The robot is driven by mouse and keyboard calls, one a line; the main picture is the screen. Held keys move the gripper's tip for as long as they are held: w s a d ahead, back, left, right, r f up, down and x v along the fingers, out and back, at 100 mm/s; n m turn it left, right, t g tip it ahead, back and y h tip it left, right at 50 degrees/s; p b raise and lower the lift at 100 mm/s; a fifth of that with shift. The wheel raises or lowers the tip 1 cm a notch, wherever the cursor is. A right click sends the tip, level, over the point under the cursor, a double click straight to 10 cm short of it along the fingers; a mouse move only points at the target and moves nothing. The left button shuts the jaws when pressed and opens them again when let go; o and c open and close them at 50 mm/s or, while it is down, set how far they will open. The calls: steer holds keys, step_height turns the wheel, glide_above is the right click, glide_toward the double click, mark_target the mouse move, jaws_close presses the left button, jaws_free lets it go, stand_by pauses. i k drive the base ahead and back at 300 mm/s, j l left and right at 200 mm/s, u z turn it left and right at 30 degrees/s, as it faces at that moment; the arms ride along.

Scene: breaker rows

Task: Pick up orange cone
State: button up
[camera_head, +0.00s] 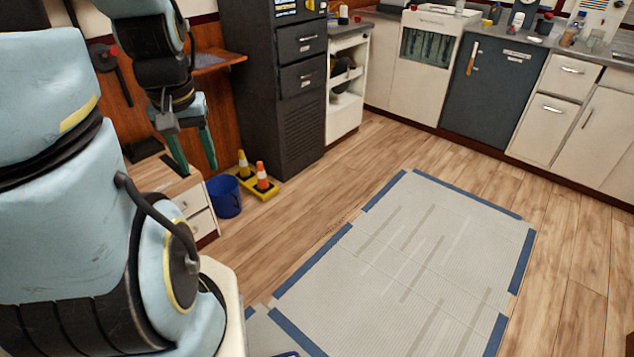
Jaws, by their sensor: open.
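The orange cone (262,177) has a white band and stands upright on a yellow base (265,192) on the wood floor. A yellow cone (243,164) with a white band stands just left of it on the same base. My gripper (196,168) has two green fingers pointing down and spread apart, with nothing between them. It appears to the left of the cones and higher up, in front of a wooden panel. How far it is from the cones in depth I cannot tell.
A blue bucket (224,196) stands left of the cones. A small drawer cabinet (190,205) is beside it, below my gripper. A tall dark cabinet (293,120) rises behind the cones. A grey mat (410,262) with blue edges lies on open floor to the right.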

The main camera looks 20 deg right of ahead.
mark_target(263, 185)
steer(key=z, duration=0.4)
steer(key=u, duration=0.55)
steer(key=i+l+u, duration=0.15)
steer(key=u, duration=0.3)
steer(key=i+l+u, duration=0.1)
steer(key=l+u, duration=0.6)
steer(key=u, duration=0.15)
steer(key=l+u, duration=0.5)
steer(key=l, duration=0.35)
steer(key=l+u, duration=0.1)
steer(key=l, duration=0.35)
steer(key=k+l+u, duration=0.1)
steer(key=l, duration=0.3)
steer(key=k+l+u, duration=0.1)
steer(key=l, duration=0.35)
steer(key=l+u, duration=0.1)
steer(key=l, duration=0.35)
steer(key=k+l+u, duration=0.1)
steer(key=l, duration=0.3)
steer(key=k+l, duration=0.2)
steer(key=l, duration=0.2)
steer(key=k+l, duration=0.1)
steer(key=l, duration=0.35)
steer(key=k+l, duration=0.15)
steer(key=l, duration=0.3)
steer(key=i+u, duration=0.05)
